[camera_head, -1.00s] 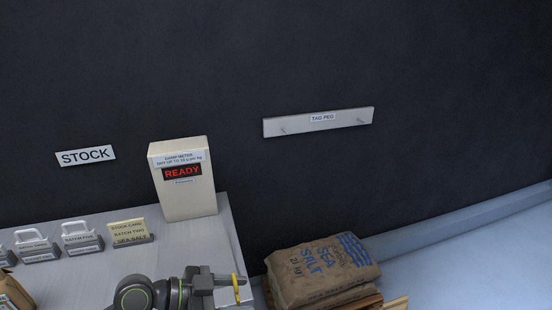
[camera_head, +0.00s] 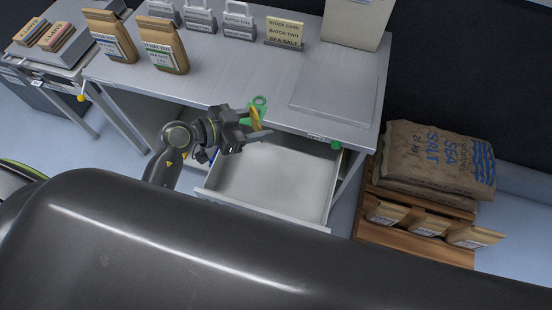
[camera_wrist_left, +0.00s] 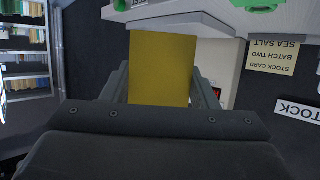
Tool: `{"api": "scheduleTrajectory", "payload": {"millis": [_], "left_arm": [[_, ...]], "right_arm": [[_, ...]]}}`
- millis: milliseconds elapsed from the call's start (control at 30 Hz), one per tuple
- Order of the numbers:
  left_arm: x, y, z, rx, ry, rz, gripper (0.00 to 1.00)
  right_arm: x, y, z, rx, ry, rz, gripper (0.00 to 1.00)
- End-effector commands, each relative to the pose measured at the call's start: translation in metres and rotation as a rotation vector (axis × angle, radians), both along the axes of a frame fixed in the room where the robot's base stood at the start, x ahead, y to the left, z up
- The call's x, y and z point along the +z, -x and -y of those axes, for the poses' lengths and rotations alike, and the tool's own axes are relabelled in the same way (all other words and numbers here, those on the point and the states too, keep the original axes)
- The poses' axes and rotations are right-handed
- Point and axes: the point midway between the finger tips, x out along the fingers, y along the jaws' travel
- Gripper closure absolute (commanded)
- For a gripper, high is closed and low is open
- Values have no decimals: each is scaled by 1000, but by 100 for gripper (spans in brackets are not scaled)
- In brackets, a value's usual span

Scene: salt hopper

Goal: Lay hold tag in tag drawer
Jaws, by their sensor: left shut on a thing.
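The yellow hold tag (camera_head: 256,119) is in the jaws of my left gripper (camera_head: 246,127), which is shut on it. In the left wrist view the tag (camera_wrist_left: 162,66) shows as a plain yellow plate between the fingers. The tag drawer (camera_head: 277,178) is pulled out under the bench, with a pale inside that looks empty. In the head view the gripper and tag appear at the drawer's back left, near the bench's front edge; their height above the drawer is hard to tell. My right gripper is not in view.
A green object (camera_head: 259,101) lies at the bench (camera_head: 220,80) edge just behind the gripper. A stock card (camera_head: 284,33), padlock-shaped blocks and paper bags (camera_head: 165,46) stand farther back. Salt sacks (camera_head: 437,152) and a wooden rack (camera_head: 415,238) stand right of the drawer.

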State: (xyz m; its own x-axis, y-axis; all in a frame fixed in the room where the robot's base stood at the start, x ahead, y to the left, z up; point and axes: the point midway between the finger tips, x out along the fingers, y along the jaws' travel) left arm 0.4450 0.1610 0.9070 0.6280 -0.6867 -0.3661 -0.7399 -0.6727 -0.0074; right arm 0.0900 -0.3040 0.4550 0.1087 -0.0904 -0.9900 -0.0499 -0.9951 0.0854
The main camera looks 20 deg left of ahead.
Motion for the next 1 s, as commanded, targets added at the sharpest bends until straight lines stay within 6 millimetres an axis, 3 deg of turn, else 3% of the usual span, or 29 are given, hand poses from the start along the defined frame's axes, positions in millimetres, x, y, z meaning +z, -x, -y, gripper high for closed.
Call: {"api": "scheduleTrajectory", "payload": {"millis": [33,100,233,367,833,867,1000], "left_arm": [[-16,-3,9,8,8,-4,68],[-28,-5,18,13,7,-7,68],[-42,-8,27,15,2,-12,68],[-63,-8,30,14,0,-16,68],[-180,-8,29,15,-1,-15,68],[-186,-8,29,15,0,-15,68],[-179,-26,49,15,2,-9,68]], "right_arm": [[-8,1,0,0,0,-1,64],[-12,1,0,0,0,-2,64],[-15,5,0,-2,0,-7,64],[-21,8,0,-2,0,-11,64],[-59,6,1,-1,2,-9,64],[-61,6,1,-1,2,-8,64],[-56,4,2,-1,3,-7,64]]}}
